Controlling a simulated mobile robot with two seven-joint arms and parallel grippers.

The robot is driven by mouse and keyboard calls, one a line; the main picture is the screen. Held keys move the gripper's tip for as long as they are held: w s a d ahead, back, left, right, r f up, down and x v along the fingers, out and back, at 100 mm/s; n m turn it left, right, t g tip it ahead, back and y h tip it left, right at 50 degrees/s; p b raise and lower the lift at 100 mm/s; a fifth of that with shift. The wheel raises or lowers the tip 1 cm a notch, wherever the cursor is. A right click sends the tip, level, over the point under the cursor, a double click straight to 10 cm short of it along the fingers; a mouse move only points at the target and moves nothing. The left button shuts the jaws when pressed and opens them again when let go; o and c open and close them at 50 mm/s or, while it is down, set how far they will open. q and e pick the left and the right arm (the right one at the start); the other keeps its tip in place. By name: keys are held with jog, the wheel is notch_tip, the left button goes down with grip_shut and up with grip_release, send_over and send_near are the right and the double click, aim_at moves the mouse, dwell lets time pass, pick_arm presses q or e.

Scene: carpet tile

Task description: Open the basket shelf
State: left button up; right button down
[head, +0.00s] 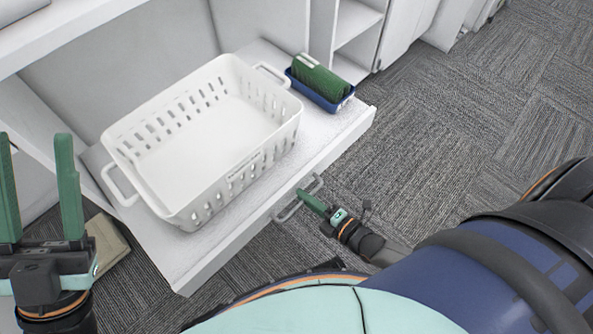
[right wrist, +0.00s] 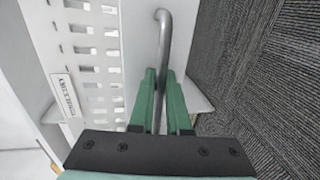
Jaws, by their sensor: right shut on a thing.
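The basket shelf (head: 222,247) is a white pull-out board, and it stands out from the white cabinet over the carpet. A white slotted basket (head: 205,140) sits on it. A grey bar handle (head: 297,198) is on the shelf's front edge; in the right wrist view the handle (right wrist: 163,50) runs between the green fingers. My right gripper (head: 315,203) is shut on the handle. My left gripper (head: 38,190) is at the left edge, fingers up and wide apart, open and empty, apart from the shelf.
A blue tray (head: 318,91) with a green item (head: 320,76) sits on the shelf right of the basket. A beige object (head: 106,243) lies on the floor near my left gripper. White cabinets stand behind. The carpet (head: 450,110) at right is clear.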

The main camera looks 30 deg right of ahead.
pick_arm(q)
jog(key=shift+s+d, duration=0.1)
jog(key=shift+s, duration=0.15)
pick_arm(e)
jog(key=shift+v, duration=0.75)
jog(key=shift+f, duration=0.15)
jog(key=c, duration=1.2)
grip_release()
jog(key=shift+o, duration=0.2)
pick_arm(q)
jog(key=shift+r, duration=0.15)
pick_arm(e)
jog(key=shift+s, duration=0.1)
pick_arm(q)
jog(key=w+a+f+n+y+p, duration=0.1)
jog(key=w+f+n+y+p, duration=0.2)
jog(key=w+f+n+y, duration=0.1)
jog(key=shift+w+f+g+y, duration=0.3)
jog(key=shift+w+f+y, duration=0.1)
jog(key=shift+y, duration=0.5)
pick_arm(e)
jog(key=v, duration=1.2)
jog(key=shift+s, duration=0.2)
